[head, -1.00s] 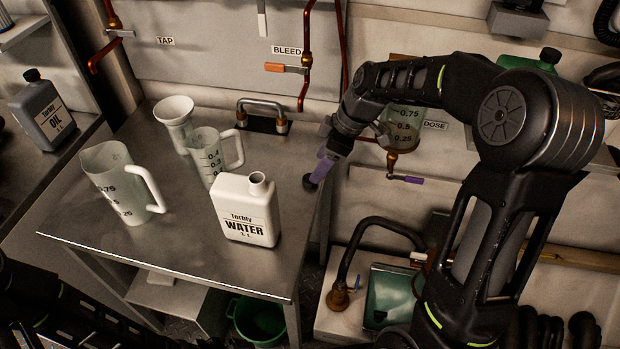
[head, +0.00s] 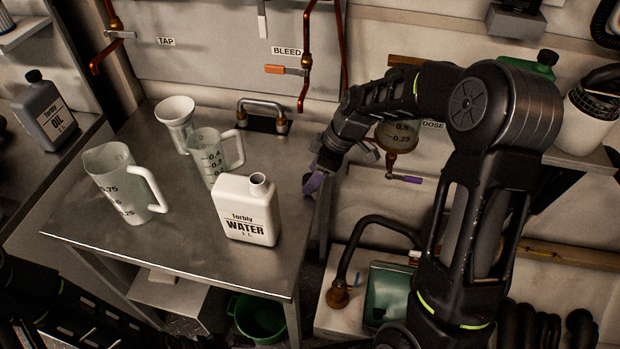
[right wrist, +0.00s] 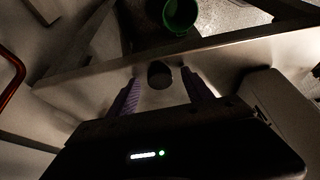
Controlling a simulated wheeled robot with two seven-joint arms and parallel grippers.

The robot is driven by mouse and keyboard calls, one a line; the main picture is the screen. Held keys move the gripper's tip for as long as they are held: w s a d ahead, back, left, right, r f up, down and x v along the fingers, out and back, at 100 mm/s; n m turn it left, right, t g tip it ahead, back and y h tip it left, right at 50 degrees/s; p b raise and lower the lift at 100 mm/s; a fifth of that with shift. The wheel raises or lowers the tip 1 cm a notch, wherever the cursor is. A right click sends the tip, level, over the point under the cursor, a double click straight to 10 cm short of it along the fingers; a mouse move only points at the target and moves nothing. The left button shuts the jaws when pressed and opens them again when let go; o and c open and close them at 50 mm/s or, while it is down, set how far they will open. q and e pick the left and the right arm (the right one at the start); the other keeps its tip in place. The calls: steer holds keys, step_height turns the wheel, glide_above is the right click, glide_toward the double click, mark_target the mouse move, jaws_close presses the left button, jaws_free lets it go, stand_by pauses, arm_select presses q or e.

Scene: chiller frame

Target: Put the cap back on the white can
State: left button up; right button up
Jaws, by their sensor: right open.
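The white can (head: 246,212), labelled Torbly WATER, stands upright near the right side of the metal table, its neck (head: 258,180) open. In the head view the cap is hidden by the gripper. My left gripper is out of view.
Two measuring jugs (head: 122,188) (head: 211,158) and a funnel-like white vessel (head: 176,113) stand left of and behind the can. A metal handle fitting (head: 262,106) is at the back. The table's front right is clear. A green bucket (head: 258,318) is below.

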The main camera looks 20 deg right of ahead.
stand_by(0.3)
jaws_close()
stand_by(0.5)
